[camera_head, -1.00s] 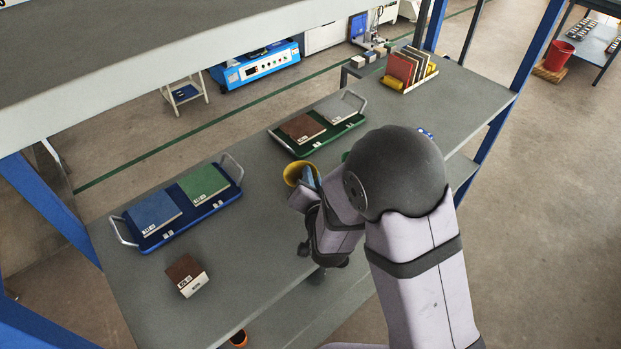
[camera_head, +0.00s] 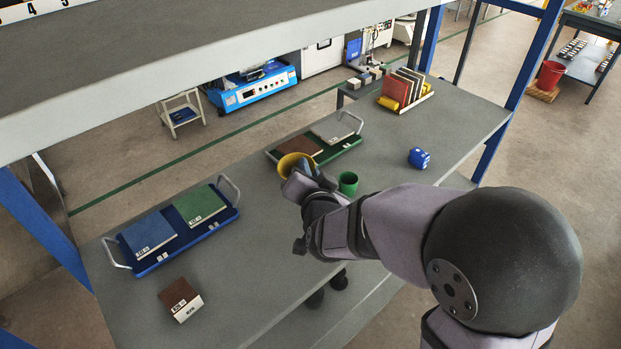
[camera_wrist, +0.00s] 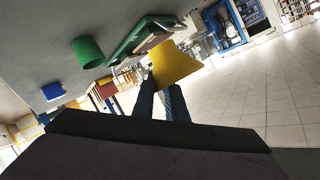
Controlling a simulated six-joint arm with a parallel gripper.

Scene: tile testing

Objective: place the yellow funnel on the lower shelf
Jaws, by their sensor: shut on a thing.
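The yellow funnel (camera_head: 296,164) is held in my gripper (camera_head: 301,177), above the grey tabletop (camera_head: 262,228) beside the green tray. My gripper is shut on it. In the wrist view the funnel (camera_wrist: 174,66) sits between the tips of my two dark fingers (camera_wrist: 172,92). The lower shelf (camera_head: 350,312) shows partly below the table's front edge at the bottom of the head view. My arm hides part of it.
A green cup (camera_head: 348,183) stands just right of my gripper. A blue cube (camera_head: 419,158) is farther right. The green tray (camera_head: 345,147) and blue tray (camera_head: 160,259) hold tiles. A brown tile block (camera_head: 181,299) lies front left. An upper shelf (camera_head: 200,70) overhangs the table.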

